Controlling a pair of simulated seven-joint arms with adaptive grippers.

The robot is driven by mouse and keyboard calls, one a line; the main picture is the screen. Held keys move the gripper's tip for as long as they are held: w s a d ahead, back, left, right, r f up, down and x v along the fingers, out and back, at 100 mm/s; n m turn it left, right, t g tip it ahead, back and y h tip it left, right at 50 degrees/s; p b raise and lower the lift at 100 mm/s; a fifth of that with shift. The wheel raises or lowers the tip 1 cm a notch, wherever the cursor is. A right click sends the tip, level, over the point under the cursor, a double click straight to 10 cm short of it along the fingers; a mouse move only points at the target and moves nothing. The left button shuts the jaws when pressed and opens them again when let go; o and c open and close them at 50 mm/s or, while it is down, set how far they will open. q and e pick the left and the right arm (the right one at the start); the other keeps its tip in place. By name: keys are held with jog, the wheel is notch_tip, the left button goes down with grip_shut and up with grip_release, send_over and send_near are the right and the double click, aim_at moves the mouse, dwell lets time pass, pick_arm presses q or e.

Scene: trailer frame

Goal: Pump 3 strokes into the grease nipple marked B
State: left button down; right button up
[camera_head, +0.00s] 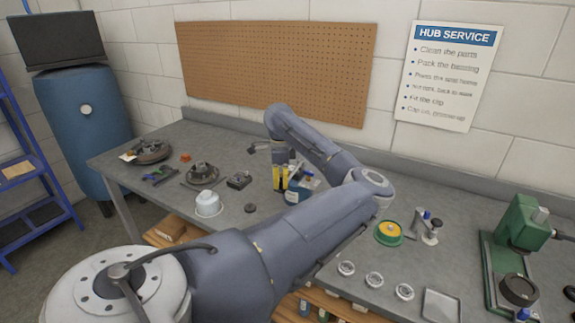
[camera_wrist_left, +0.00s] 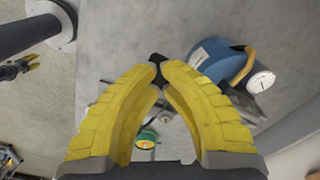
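My left gripper (camera_head: 281,186) is over the middle of the bench, yellow fingers pointing down. In the left wrist view its fingertips (camera_wrist_left: 159,66) come together around a small black piece (camera_wrist_left: 158,58); what this piece belongs to is unclear. A blue container (camera_head: 299,194) stands just right of the fingers; in the left wrist view a blue body (camera_wrist_left: 213,58) with an orange handle and white end appears right of them. Hub-like parts (camera_head: 203,174) lie farther left. No nipple and no letter B can be made out. My right gripper (camera_wrist_left: 34,62) shows small at the left wrist view's left edge, its fingers apparently apart.
A white tub (camera_head: 208,205) and small dark parts stand on the bench's left half. A green and yellow dish (camera_head: 388,232), several metal rings (camera_head: 374,279), a flat tray (camera_head: 440,305) and a green press (camera_head: 520,225) are at the right. My left arm hides much of the bench's middle.

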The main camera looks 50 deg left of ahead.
pick_arm(q)
jog(key=shift+r, duration=0.1)
jog(key=shift+w+a+r, duration=0.1)
jog(key=shift+w+r, duration=0.15)
jog(key=shift+r, duration=1.1)
jog(key=shift+w+a+r, duration=0.1)
jog(key=shift+w+r, duration=0.1)
jog(key=shift+r, duration=1.2)
jog(key=shift+w+a+r, duration=0.1)
jog(key=shift+w+r, duration=0.15)
jog(key=shift+r, duration=1.1)
jog(key=shift+s+d+f, duration=0.1)
jog(key=shift+s+f, duration=0.1)
jog(key=shift+f, duration=0.35)
jog(key=shift+s+d+f, duration=0.1)
jog(key=shift+s+f, duration=0.1)
jog(key=shift+f, duration=0.45)
jog(key=shift+s+f, duration=0.25)
jog(key=shift+f, duration=0.85)
